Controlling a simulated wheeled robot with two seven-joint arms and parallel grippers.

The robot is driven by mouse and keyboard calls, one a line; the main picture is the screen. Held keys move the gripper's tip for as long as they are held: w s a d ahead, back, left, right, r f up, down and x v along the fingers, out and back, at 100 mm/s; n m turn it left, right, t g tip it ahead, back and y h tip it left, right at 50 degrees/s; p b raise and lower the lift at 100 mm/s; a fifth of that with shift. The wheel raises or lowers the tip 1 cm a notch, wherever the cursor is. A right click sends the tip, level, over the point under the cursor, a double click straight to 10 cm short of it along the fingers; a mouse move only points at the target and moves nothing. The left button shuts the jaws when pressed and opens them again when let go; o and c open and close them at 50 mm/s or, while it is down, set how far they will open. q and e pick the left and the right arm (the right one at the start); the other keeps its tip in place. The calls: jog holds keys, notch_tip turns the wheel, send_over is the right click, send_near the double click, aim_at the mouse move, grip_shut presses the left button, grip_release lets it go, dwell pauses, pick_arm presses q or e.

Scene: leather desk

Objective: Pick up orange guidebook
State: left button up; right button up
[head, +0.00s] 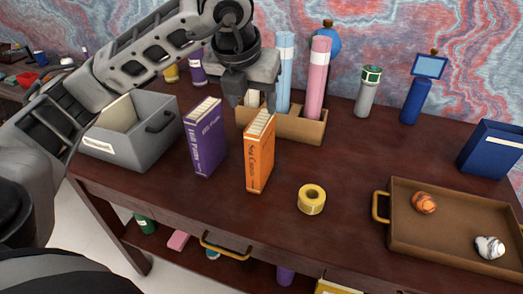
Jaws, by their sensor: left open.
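The orange guidebook (259,158) stands upright on the dark wooden desk, its page edges facing up. A purple book (204,140) stands upright just to its left, with a gap between them. My left gripper (252,101) points down above and slightly behind the orange guidebook. It is open, and I see nothing held between its fingers. My right gripper is not in the head view.
A cardboard holder (298,127) with blue and pink rolls stands behind the guidebook. A grey bin (158,142) is at left. A yellow tape roll (311,199) lies to the right.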

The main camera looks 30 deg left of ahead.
aim_at(259, 122)
pick_arm(q)
jog(key=x, duration=0.3)
jog(key=p+x, duration=0.1)
jog(key=x, duration=0.6)
jog(key=shift+w+f, duration=0.25)
jog(key=shift+w, duration=0.2)
jog(key=shift+c, duration=0.4)
grip_shut()
